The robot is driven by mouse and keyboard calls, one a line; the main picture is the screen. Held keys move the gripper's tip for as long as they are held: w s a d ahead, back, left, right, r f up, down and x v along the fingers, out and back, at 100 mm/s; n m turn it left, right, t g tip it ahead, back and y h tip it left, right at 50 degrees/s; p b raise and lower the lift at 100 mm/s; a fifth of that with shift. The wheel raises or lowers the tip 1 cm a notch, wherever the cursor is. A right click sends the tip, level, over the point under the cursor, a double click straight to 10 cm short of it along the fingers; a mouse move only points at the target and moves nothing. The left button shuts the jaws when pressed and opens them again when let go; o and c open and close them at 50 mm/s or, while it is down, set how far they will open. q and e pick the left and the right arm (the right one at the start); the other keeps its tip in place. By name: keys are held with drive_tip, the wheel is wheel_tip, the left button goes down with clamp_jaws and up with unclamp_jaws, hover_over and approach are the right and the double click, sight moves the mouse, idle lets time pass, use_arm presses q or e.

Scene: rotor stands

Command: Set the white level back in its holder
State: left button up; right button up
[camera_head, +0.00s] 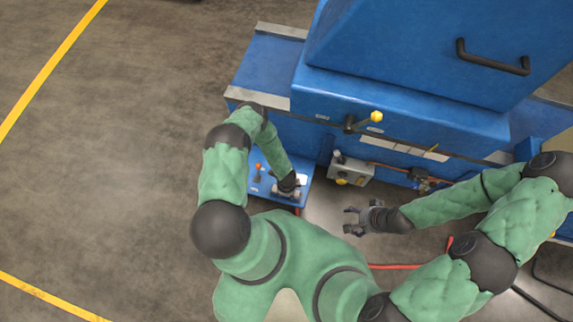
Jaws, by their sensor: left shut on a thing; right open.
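My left gripper (287,191) is low over a small blue shelf (263,190) on the left side of the blue machine. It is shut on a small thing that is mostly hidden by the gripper. A pale white piece (301,180) shows right beside its fingers and looks like the white level, but its shape is too small to make out. I cannot tell the holder apart from the other parts on the shelf. My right gripper (350,221) is open and empty above the floor, to the right of the shelf.
The blue machine (400,115) fills the upper right, with a yellow-knobbed lever (376,117) on its front. An orange-topped part (258,169) stands on the shelf. A grey box (350,172) sits between the grippers. A red hose (395,267) crosses the floor. The floor at left is clear.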

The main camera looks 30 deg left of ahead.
use_arm(q)
drive_tip(key=shift+f, duration=2)
idle(1.8)
drive_tip(key=o, duration=1.4)
drive_tip(key=shift+r, duration=0.1)
drive_tip(key=shift+r+p, duration=5.5)
drive_tip(key=shift+r, duration=0.95)
